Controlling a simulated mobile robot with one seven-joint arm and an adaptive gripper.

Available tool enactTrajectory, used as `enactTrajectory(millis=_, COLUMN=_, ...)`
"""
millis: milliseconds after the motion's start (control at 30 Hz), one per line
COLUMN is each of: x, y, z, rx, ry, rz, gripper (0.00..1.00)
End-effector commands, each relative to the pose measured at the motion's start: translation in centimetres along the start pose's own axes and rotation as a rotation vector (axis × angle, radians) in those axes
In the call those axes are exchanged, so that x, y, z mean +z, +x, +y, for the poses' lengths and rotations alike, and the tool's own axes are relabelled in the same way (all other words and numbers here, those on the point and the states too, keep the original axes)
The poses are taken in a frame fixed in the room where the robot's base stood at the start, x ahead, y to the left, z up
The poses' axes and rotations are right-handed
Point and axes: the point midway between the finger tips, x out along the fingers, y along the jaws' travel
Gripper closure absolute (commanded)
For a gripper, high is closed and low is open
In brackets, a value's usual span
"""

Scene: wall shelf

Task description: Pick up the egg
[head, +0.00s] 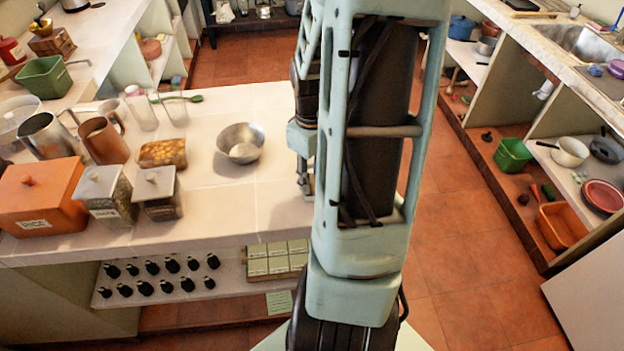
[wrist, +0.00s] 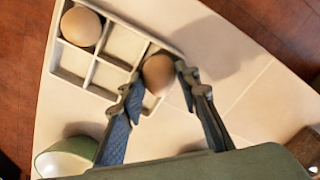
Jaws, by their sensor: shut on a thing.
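In the wrist view, a brown egg (wrist: 158,72) sits between the two fingertips of my gripper (wrist: 160,82). My gripper is shut on this egg, at the corner of a white egg tray (wrist: 102,74) with square compartments. I cannot tell whether the egg still touches the tray. A second brown egg (wrist: 81,27) rests in a compartment at the tray's upper left. In the head view, my arm hides the eggs and the tray, and only a small part of my gripper shows beside it.
A metal bowl (head: 241,143) stands on the white counter (head: 215,105), left of my arm. Canisters, an orange box (head: 40,195) and mugs crowd the counter's left side. In the wrist view, a green-rimmed round object (wrist: 65,160) lies at lower left. The counter right of the tray is clear.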

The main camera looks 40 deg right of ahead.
Motion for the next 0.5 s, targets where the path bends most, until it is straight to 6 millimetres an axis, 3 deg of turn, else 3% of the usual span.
enactTrajectory(millis=267, x=0.0, y=-1.4, z=0.0, rx=0.001, ry=0.000, rz=0.000, gripper=0.78)
enactTrajectory(millis=500, x=0.5, y=-4.3, z=-0.1, rx=0.000, ry=0.003, rz=-0.001, gripper=0.78)
